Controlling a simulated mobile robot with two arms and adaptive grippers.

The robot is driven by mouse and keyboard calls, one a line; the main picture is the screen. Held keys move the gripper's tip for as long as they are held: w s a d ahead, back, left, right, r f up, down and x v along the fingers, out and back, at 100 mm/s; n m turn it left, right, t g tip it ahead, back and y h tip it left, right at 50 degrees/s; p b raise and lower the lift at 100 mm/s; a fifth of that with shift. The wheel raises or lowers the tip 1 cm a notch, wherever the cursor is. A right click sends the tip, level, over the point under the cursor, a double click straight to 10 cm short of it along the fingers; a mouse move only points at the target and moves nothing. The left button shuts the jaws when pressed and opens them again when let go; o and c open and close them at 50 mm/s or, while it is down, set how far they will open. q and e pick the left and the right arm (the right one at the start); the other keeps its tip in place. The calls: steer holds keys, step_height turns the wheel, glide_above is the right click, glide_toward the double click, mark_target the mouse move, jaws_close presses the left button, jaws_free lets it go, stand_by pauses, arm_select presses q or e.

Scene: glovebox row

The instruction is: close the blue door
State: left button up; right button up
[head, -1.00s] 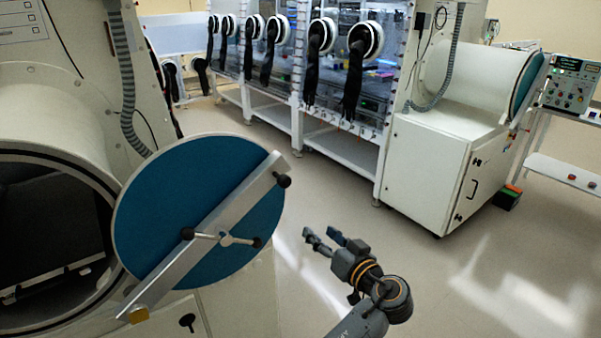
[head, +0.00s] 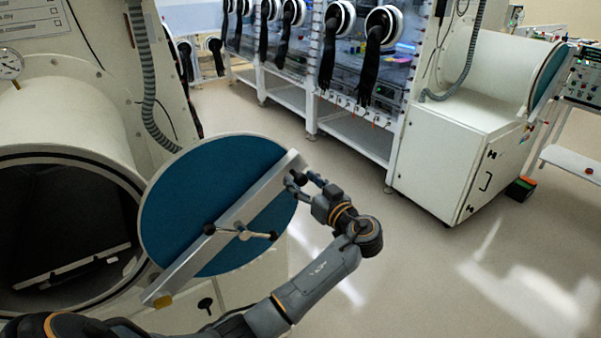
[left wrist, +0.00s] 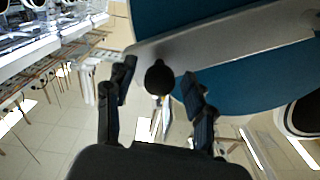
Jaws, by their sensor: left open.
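The round blue door (head: 190,195) stands swung open beside the dark round opening (head: 65,235) of the white chamber. A pale metal bar (head: 240,212) crosses its face, with a T-shaped handle at the middle and a black knob at its upper right end. My left gripper (head: 297,180) is at that end of the bar, fingers apart. In the left wrist view the black knob (left wrist: 159,77) sits between the two open fingertips (left wrist: 158,85), with a visible gap on each side. The blue door (left wrist: 240,85) fills the upper right there. My right gripper is not in view.
A sliding tray (head: 75,268) lies inside the chamber opening. A row of glove boxes with black gloves (head: 378,60) stands behind, and a white cabinet (head: 435,165) stands to the right. The floor (head: 420,270) right of my left arm is clear.

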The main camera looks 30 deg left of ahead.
arm_select(q)
steer(key=shift+w+a, duration=0.2)
steer(key=shift+a, duration=0.3)
jaws_close()
